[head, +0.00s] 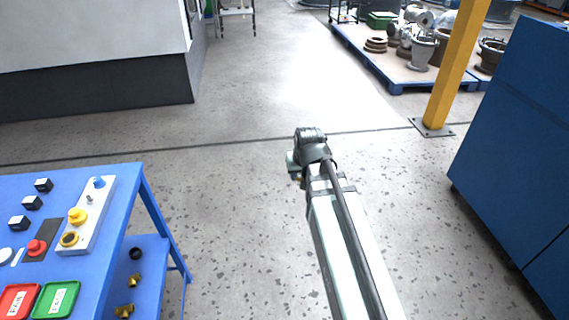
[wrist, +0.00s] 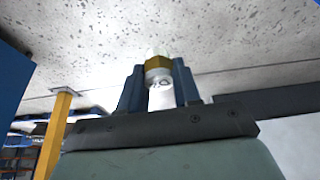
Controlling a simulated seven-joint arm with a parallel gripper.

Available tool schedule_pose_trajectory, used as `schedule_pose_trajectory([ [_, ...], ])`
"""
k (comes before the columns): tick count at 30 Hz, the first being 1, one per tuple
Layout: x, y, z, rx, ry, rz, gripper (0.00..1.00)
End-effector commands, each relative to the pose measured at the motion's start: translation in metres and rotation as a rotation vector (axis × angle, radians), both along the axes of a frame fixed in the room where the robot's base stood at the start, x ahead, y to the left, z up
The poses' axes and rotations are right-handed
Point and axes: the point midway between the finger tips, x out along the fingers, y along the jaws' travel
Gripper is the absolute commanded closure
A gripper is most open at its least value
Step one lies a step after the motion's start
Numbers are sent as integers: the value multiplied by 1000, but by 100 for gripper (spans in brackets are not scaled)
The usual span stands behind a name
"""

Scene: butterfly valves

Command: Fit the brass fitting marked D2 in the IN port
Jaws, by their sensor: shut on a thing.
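My gripper (wrist: 159,82) is shut on a brass fitting (wrist: 158,62) in the wrist view. The fitting has a brass hex part and a white band with dark marking, which appears upside down and is hard to read. In the head view my arm reaches over open floor, right of the blue bench (head: 110,205); the fingers and held fitting are not clear there. A pale block (head: 88,215) on the bench carries a blue knob, a yellow part and a brass-rimmed dark opening (head: 69,239). I cannot read an IN label. The gripper is well apart from the block.
Red (head: 18,300) and green (head: 55,299) trays are at the front. Brass fittings (head: 133,281) lie on the lower shelf. A yellow post (head: 455,65) and blue cabinet (head: 515,150) stand right.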

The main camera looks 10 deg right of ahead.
Motion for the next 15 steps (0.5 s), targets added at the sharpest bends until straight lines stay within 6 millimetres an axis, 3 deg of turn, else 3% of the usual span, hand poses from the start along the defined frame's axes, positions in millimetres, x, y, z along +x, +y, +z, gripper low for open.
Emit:
schedule_pose_trajectory([
  [15,-15,141,6,1,-1,230,92],
])
